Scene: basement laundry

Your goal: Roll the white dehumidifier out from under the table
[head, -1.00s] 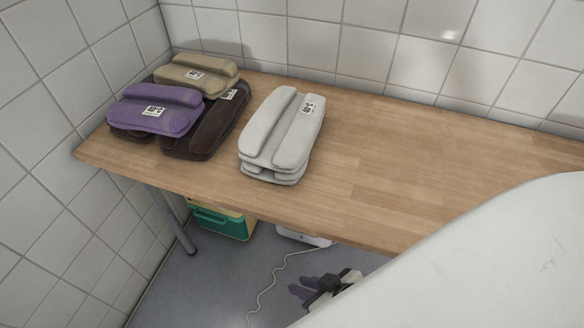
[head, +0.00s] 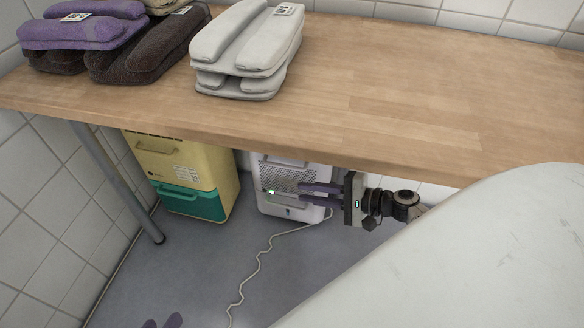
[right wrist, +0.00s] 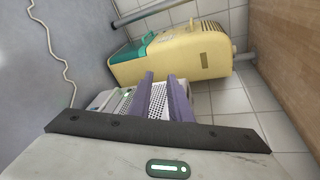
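The white dehumidifier (head: 289,172) stands on the floor under the wooden table (head: 400,120); the tabletop hides its upper part. Its front has a perforated grille and a small green light. My right gripper (head: 304,192) is in front of the grille, its two purple fingers apart and pointing at it. In the right wrist view the dehumidifier (right wrist: 104,101) lies beyond the fingers (right wrist: 160,76), with grille visible between them and nothing held. I cannot tell whether the fingertips touch it. Only the purple fingertips of my left gripper (head: 163,322) show at the bottom edge, apart and empty.
A yellow and green unit (head: 185,165) stands just left of the dehumidifier, also in the right wrist view (right wrist: 175,55). A pale cord (head: 240,290) trails over the floor. A table leg (head: 120,185) stands at left. Folded towels (head: 245,50) lie on top.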

